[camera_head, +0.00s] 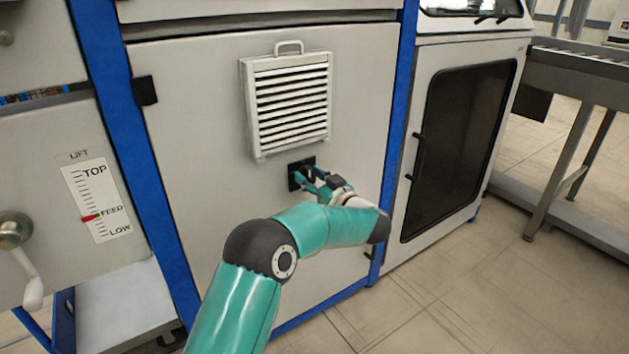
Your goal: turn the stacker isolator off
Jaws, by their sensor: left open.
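A small black square switch plate (294,183), which looks like the isolator, sits on the grey cabinet panel just below the louvred vent. My left gripper (306,178) is right at the plate, its teal fingers open around or just in front of the dark knob. The fingers and wrist cover part of the plate, so I cannot tell the knob's position or whether the fingers touch it. My right gripper is not in view.
A white louvred vent (291,100) with a handle projects just above the switch. Blue frame posts (134,150) flank the panel. At left are a lift scale (97,200) and a crank handle (33,290). A dark-windowed door (460,150) is at right, with open floor in front.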

